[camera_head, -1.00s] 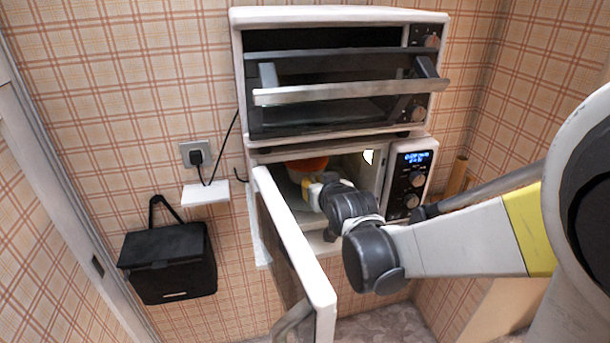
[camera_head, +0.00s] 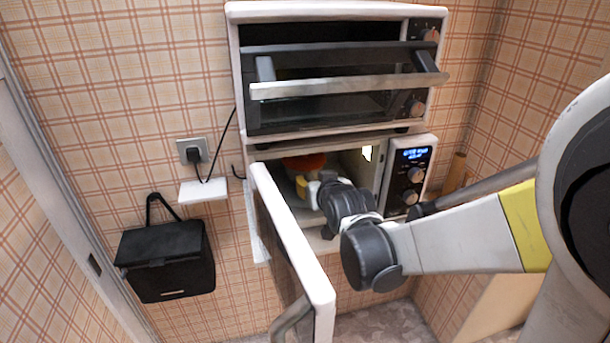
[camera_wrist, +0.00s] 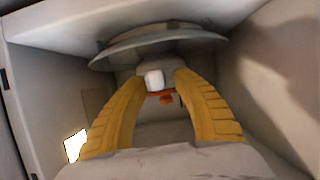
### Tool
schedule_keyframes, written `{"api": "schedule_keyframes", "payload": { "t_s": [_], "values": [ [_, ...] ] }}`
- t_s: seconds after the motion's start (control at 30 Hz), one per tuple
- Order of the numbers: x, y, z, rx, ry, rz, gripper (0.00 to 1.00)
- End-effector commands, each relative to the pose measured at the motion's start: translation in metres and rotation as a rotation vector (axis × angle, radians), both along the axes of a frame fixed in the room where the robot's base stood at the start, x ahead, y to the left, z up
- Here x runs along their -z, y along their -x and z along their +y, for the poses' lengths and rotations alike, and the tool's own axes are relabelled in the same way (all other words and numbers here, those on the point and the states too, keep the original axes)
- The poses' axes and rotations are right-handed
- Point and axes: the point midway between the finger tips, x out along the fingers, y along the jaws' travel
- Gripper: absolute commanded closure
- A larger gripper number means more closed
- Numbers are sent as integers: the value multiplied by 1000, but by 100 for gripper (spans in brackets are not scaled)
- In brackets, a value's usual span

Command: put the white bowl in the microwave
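The microwave (camera_head: 331,246) is under the larger oven, and its door (camera_head: 293,240) stands open toward me. My gripper (camera_head: 304,187) reaches inside the cavity. A rounded orange shape with some white below it, probably the white bowl (camera_head: 290,172) and its contents, sits deep inside, just beyond the fingers; my arm hides much of it. In the wrist view, my two yellow fingers (camera_wrist: 158,75) stand apart. A small white piece (camera_wrist: 154,80) and a bit of orange show in the gap, not clearly touching either finger. A round glassy plate (camera_wrist: 160,45) lies beyond the tips.
Inner walls are close around my gripper. A black bag (camera_head: 165,262) hangs at left.

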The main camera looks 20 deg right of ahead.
Motion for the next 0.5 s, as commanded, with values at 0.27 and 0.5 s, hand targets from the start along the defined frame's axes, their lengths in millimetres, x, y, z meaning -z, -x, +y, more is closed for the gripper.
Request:
{"api": "schedule_keyframes", "payload": {
  "t_s": [0.27, 0.5],
  "values": [
    [-2, 5, 0, 0, 0, 1, 66],
    [-17, 41, 0, 0, 0, 1, 66]
  ]
}}
